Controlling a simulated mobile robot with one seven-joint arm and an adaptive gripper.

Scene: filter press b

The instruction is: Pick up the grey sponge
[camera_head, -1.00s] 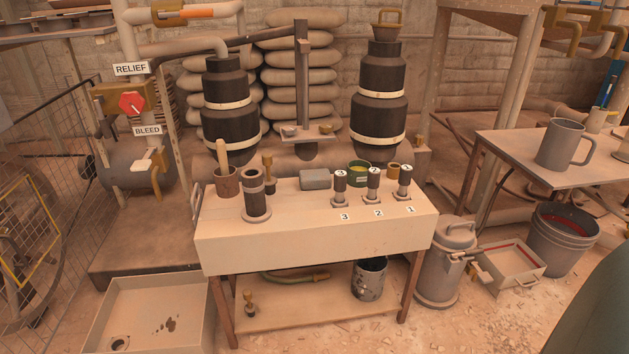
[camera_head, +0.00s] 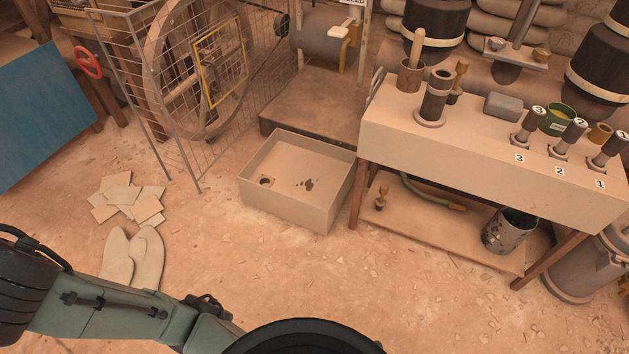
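The grey sponge is most likely the small grey rounded block (camera_head: 503,106) lying on the top of the pale workbench (camera_head: 400,139), toward its back edge. It sits between a dark flanged cylinder on its left and a green tin on its right. Nothing covers it. Part of my arm shows along the bottom left of the head view, well away from the bench. My gripper cannot be made out in this view.
On the bench stand a dark cylinder (camera_head: 435,97), a brown cup with a wooden handle (camera_head: 411,76), a green tin (camera_head: 557,119) and numbered plungers (camera_head: 528,126). A pale tray (camera_head: 297,193) sits on the floor left of the bench. Open floor lies in front.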

